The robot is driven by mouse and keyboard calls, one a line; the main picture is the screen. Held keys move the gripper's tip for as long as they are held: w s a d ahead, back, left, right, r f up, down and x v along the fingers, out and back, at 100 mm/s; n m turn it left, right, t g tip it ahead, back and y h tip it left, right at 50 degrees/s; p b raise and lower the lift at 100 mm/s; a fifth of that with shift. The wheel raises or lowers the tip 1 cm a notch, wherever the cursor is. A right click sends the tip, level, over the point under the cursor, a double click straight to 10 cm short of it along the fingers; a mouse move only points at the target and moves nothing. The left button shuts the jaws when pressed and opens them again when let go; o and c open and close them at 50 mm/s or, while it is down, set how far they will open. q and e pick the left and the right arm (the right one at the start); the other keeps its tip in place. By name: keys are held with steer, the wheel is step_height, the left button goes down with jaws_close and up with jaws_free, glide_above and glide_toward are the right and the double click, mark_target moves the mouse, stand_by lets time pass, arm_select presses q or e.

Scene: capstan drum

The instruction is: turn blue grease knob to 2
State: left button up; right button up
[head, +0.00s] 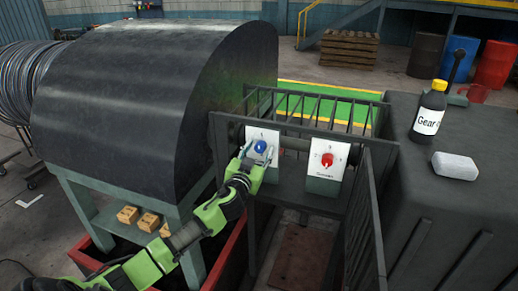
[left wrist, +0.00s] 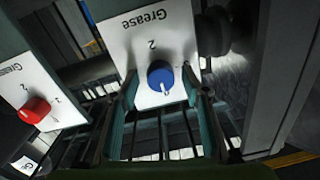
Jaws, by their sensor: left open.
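The blue grease knob (head: 260,146) sits on a white plate on the railed stand. In the left wrist view the blue knob (left wrist: 160,75) has a white pointer mark on its side away from the "Grease" lettering and the printed 2. The plate (left wrist: 148,30) appears upside down there. My left gripper (head: 258,157) is open, its fingers at either side of the blue knob; I cannot tell whether they touch it. The fingers (left wrist: 160,92) also show in the left wrist view. My right gripper is not in view.
A red knob (head: 327,160) on a similar white plate is close to the right. Dark railings (head: 320,108) surround the stand. A large black drum (head: 150,100) is at the left. A bottle (head: 429,112) and a pale block (head: 455,166) are on the dark housing at right.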

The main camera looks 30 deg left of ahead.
arm_select(q)
steer(key=shift+w, duration=0.1)
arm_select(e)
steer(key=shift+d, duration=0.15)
arm_select(q)
steer(key=shift+c, duration=0.7)
steer(key=c, duration=0.9)
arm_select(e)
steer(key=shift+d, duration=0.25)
